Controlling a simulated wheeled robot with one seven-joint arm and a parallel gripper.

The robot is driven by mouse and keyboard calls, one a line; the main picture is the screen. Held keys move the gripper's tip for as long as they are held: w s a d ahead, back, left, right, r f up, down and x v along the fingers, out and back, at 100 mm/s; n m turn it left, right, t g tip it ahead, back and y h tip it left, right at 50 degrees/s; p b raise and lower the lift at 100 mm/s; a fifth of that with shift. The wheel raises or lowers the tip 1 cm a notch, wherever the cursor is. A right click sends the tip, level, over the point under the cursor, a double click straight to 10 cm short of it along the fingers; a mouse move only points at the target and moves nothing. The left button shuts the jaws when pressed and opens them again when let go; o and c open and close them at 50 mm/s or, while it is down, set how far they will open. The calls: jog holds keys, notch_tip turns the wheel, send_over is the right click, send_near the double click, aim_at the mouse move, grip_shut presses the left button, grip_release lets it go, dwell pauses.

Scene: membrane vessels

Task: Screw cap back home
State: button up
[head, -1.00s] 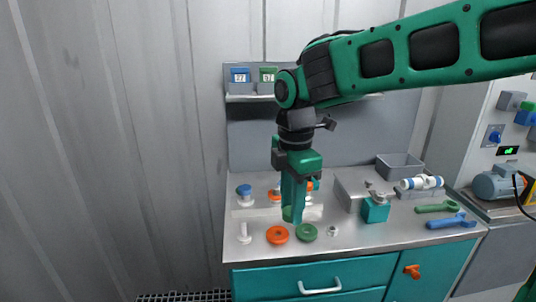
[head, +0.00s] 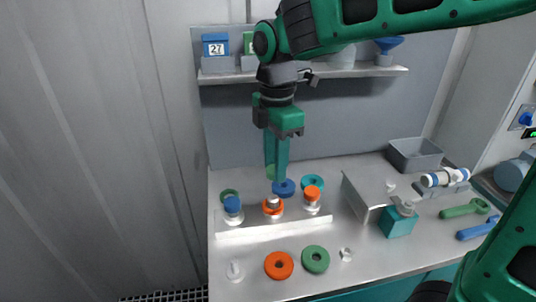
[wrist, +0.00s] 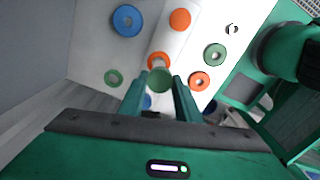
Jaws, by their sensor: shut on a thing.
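My gripper (head: 271,172) points down over the raised strip and is shut on a small green cap (wrist: 160,80), seen between its fingertips in the wrist view. The cap (head: 270,172) appears held above the middle vessel (head: 273,202), which has a grey top and an orange collar. I cannot see contact between cap and vessel. A blue-capped vessel (head: 232,204) stands to its left and an orange-capped vessel (head: 312,194) to its right, both upright on the strip (head: 270,226).
Orange (head: 279,265) and green (head: 315,259) rings lie in front, beside a white peg (head: 235,271) and a small nut (head: 346,254). A teal block (head: 397,222) and wrenches (head: 464,208) are right.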

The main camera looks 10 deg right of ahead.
aim_at(273, 195)
jog(key=shift+w+a, duration=0.15)
jog(key=shift+f, duration=0.15)
dwell(0.4)
jog(key=shift+f, duration=3.9)
jog(key=m, duration=0.4)
jog(key=shift+m, duration=0.4)
jog(key=m, duration=0.5)
jog(key=shift+m, duration=0.3)
jog(key=m, duration=0.9)
jog(key=shift+w+m, duration=0.1)
jog(key=shift+m, duration=0.2)
